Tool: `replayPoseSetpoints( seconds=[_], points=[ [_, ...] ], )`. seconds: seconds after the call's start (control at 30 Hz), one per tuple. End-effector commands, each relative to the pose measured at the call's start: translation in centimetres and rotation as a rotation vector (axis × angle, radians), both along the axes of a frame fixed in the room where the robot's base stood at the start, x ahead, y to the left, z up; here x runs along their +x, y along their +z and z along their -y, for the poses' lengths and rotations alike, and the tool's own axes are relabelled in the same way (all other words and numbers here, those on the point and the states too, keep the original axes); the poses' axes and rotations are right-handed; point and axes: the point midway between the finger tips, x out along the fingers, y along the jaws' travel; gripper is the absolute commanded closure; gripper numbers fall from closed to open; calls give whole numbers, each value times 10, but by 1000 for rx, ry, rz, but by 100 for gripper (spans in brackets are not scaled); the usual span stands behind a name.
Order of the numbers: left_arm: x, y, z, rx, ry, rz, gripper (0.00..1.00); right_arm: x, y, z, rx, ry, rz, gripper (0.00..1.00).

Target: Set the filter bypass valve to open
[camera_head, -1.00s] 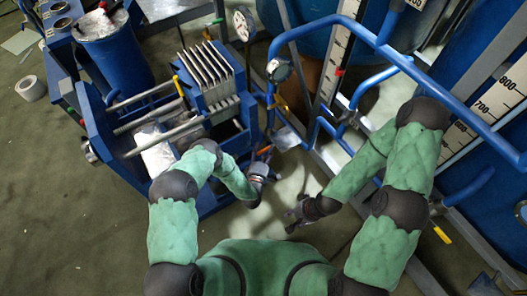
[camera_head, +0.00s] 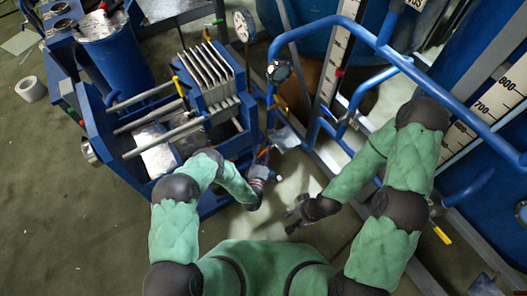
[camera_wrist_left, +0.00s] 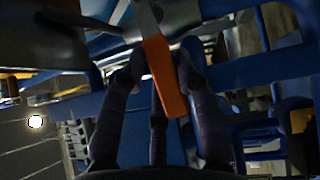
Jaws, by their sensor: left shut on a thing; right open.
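An orange valve lever (camera_head: 263,153) sits low beside the right end of the blue filter press. It shows large in the left wrist view (camera_wrist_left: 165,76), running between the two dark fingers from a grey metal stem. My left gripper (camera_wrist_left: 160,70) is shut on this lever. In the head view my left gripper (camera_head: 264,168) is just below the lever, and its fingertips are small there. My right gripper (camera_head: 290,216) is open and empty, low to the right over the floor. The valve body is largely hidden, and I cannot tell the lever's exact angle from the head view.
The filter press (camera_head: 212,85) with its stacked plates stands left of my left gripper. A yellow lever (camera_head: 441,235) is at far right. Floor around my right gripper is clear.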

Motion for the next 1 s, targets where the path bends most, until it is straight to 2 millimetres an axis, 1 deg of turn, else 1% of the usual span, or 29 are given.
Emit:
replayPoseSetpoints(
  seconds=[0.03,0.2,0.5,0.73,1.0],
  points=[
    [0,-5,0,-25,3,18,100,0,0,0,0,0,0,57],
    [0,-15,1,-125,3,92,100,0,0,0,0,0,0,57],
    [3,-29,5,-270,2,197,100,0,0,0,0,0,0,57],
    [5,-35,7,-345,3,251,100,0,0,0,0,0,0,57],
    [7,-38,9,-388,3,281,100,0,0,0,0,0,0,57]
  ],
)
